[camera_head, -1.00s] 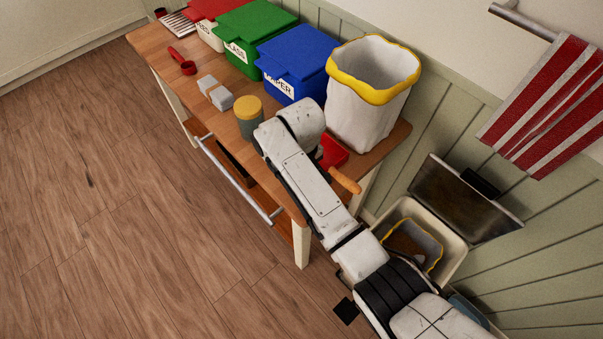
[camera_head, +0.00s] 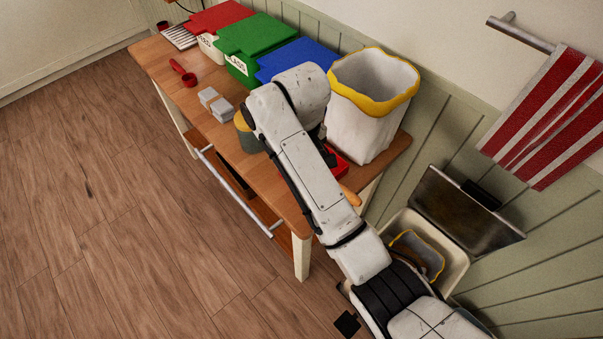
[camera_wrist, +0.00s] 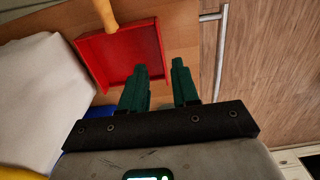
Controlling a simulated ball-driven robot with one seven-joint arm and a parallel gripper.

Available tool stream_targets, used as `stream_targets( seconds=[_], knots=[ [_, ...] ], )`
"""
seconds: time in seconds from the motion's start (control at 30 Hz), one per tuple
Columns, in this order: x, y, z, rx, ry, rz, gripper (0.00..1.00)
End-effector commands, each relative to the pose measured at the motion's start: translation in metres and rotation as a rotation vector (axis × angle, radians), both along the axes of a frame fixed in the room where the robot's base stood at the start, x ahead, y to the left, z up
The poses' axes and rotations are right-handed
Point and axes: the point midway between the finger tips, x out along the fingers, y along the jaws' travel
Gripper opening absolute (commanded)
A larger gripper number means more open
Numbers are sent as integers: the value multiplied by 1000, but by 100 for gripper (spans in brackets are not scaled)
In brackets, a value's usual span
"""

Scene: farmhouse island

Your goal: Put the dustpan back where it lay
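The red dustpan (camera_head: 341,163) lies on the wooden table beside the white bin, largely hidden by my arm in the head view. Its light wooden handle (camera_head: 350,197) points toward the near right end of the table. In the wrist view, the dustpan (camera_wrist: 121,58) is at the upper left, with its handle (camera_wrist: 105,12) running out of the top of the picture. My gripper (camera_wrist: 158,75) is open, with its green fingers apart and nothing seen between them. The left finger overlaps the pan's edge in the picture; I cannot tell whether they touch.
The table (camera_head: 222,133) also bears a white bin (camera_head: 358,130) with a yellow rim, blue (camera_head: 290,58), green (camera_head: 255,35) and red bins, grey blocks (camera_head: 221,106), a red scoop (camera_head: 183,73) and a partly hidden canister (camera_head: 245,135). A metal rail (camera_head: 235,195) runs along the front.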

Motion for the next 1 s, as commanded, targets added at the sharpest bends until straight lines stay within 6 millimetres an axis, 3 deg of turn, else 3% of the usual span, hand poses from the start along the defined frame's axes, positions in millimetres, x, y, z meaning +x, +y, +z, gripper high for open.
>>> stream_targets(
  seconds=[0.03, 0.2, 0.57, 0.67, 0.77, 1.0],
  knots=[
    [0, 0, 11, -1, 2, 0, 30],
    [-1, 0, 17, -1, 3, 0, 30],
    [-6, -6, 9, 5, 5, -15, 30],
    [-23, -23, -11, 23, 7, -57, 30],
    [-53, -49, -38, 48, 8, -128, 30],
    [-145, -123, -87, 85, -10, -348, 30]
  ],
)
